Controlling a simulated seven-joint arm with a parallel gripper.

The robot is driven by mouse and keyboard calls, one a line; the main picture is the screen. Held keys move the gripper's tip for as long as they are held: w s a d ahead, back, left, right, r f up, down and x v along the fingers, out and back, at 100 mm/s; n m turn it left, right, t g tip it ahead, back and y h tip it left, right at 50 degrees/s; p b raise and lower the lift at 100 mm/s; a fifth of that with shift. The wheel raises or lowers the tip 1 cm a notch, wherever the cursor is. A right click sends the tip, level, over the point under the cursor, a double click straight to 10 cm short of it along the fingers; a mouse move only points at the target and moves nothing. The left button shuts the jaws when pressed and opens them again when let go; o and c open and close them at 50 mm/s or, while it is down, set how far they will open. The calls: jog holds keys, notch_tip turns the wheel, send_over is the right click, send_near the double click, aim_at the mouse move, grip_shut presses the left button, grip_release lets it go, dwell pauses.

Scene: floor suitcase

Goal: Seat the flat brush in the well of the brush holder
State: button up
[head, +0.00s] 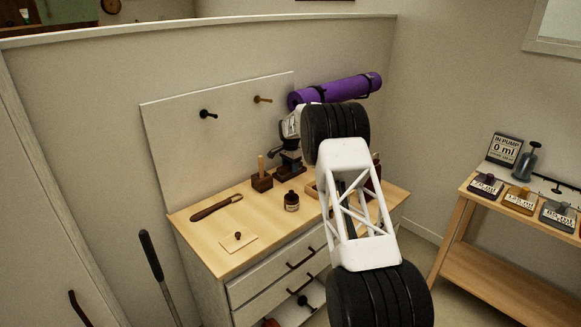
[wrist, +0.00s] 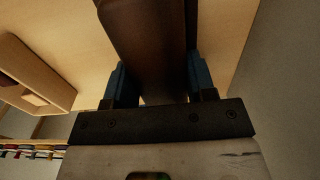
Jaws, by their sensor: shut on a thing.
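My gripper (head: 284,150) is over the back of the wooden dresser top, partly hidden by my arm. In the wrist view its two blue fingers (wrist: 158,85) are shut on a broad dark brown piece, which I take to be the flat brush (wrist: 145,40). Its far end is out of that view. In the head view a dark piece (head: 288,167) shows just below the fingers; I cannot tell whether it touches the top. A dark block with an upright pale peg (head: 262,181), perhaps the brush holder, stands left of the gripper. No well is visible in it.
A small dark bottle (head: 292,201), a long brown-handled tool (head: 217,207) and a pale plate with a knob (head: 238,241) are on the dresser top. A pale wooden frame (wrist: 38,78) is left of the fingers in the wrist view. A backboard (head: 215,130) rises behind.

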jog(key=shift+f, duration=0.15)
jog(key=shift+s+f, duration=0.1)
jog(key=shift+f, duration=0.6)
jog(key=o, duration=0.9)
jog(key=shift+f, duration=0.25)
jog(key=shift+o, duration=0.2)
jog(key=shift+s+d+f, duration=0.1)
jog(key=shift+s+f, duration=0.05)
jog(key=shift+r, duration=0.55)
jog(key=shift+c, duration=0.3)
jog(key=shift+o, duration=0.4)
notch_tip(320, 180, up, 14)
jog(key=shift+w+f, duration=0.25)
jog(key=shift+r, duration=0.15)
